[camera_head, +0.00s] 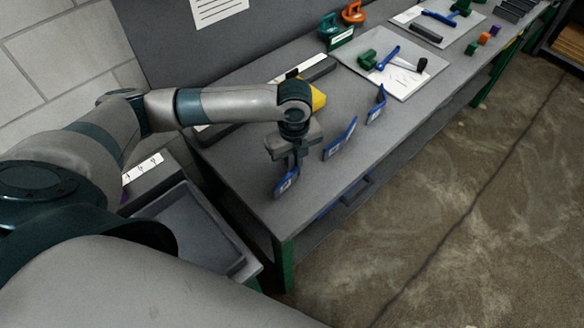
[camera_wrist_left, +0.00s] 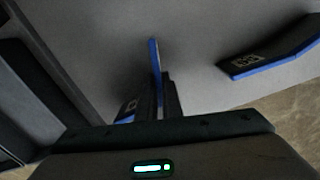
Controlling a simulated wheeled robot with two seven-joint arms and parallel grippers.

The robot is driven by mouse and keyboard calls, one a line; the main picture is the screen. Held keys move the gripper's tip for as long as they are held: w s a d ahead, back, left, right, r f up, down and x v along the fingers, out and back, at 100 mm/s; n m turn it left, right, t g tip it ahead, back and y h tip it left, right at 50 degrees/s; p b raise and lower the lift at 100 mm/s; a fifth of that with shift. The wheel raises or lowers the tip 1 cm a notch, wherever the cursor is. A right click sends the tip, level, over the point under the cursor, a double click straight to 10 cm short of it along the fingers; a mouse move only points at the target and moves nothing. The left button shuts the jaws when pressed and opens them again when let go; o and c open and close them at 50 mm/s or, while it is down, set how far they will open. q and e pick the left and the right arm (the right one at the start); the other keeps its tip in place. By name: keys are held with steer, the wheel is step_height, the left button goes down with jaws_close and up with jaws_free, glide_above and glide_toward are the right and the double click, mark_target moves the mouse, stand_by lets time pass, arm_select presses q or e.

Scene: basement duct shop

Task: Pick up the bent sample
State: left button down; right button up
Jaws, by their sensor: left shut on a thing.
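My left gripper (camera_head: 290,162) is over the near end of the grey workbench (camera_head: 245,190), pointing down. It is shut on a bent sample (camera_head: 287,183), a blue-edged plate with a pale mark. In the left wrist view this sample (camera_wrist_left: 153,58) stands between the fingers (camera_wrist_left: 160,95), which hide part of it. I cannot tell whether it is clear of the bench. A second blue-edged bent piece (camera_head: 341,140) stands on the bench to the right, and it shows in the left wrist view (camera_wrist_left: 268,60). A third such piece (camera_head: 377,105) stands farther along. My right gripper is not in view.
A yellow object (camera_head: 318,98) and a dark bar (camera_head: 318,68) lie behind my left wrist. A white board with tools (camera_head: 400,88) lies farther along. A grey tray (camera_head: 190,228) is at the bench's near left. The concrete floor (camera_head: 460,200) at right is clear.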

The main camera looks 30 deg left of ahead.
arm_select(q)
steer(key=shift+r+b, duration=0.35)
steer(key=shift+r, duration=0.35)
steer(key=shift+w+d+r+b, duration=0.15)
steer(key=shift+r+b, duration=0.1)
steer(key=shift+r, duration=0.35)
steer(key=shift+w+d+r+b, duration=0.1)
steer(key=shift+r+b, duration=0.15)
steer(key=shift+r, duration=0.35)
steer(key=w+d+r+b, duration=0.3)
steer(key=w+d+r, duration=0.3)
steer(key=w, duration=0.3)
steer(key=shift+d+r, duration=0.2)
steer(key=shift+r, duration=0.25)
